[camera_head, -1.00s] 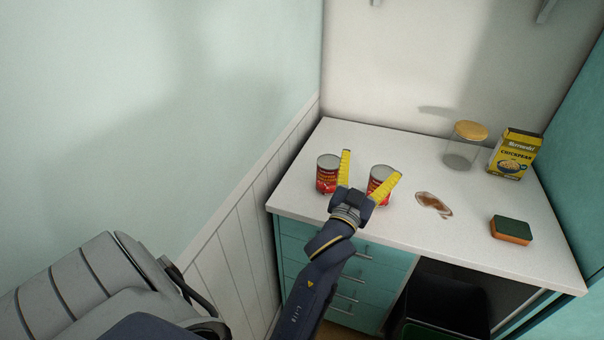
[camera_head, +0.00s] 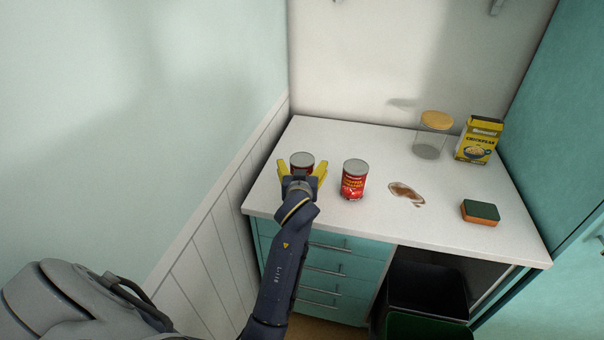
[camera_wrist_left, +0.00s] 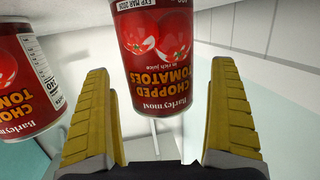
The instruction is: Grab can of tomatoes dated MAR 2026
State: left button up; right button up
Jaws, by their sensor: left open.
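A red can of chopped tomatoes (camera_head: 302,159) stands upright on the counter at the left. In the left wrist view the same can (camera_wrist_left: 157,72) shows upside down, with a label that appears to read EXP MAR 2026. My left gripper (camera_head: 302,171) is open, its yellow fingers on either side of this can in the head view. In the left wrist view the can is ahead of the palm, with gaps to both fingers. A second tomato can (camera_head: 354,181) stands to the right; it also shows at the left of the wrist view (camera_wrist_left: 28,85), its date not readable.
The white counter (camera_head: 330,134) also holds a brown spill (camera_head: 404,193), a sponge (camera_head: 480,212), a glass jar with a wooden lid (camera_head: 432,137) and a yellow chickpea box (camera_head: 478,141). A panelled wall (camera_head: 218,190) is close on the left.

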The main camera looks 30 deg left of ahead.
pick_arm(q)
jog(key=shift+w+a+f, duration=0.1)
jog(key=shift+w+a, duration=0.1)
jog(key=shift+w, duration=0.25)
jog(key=c, duration=1.7)
jog(key=shift+o, duration=0.2)
jog(key=shift+r, duration=0.2)
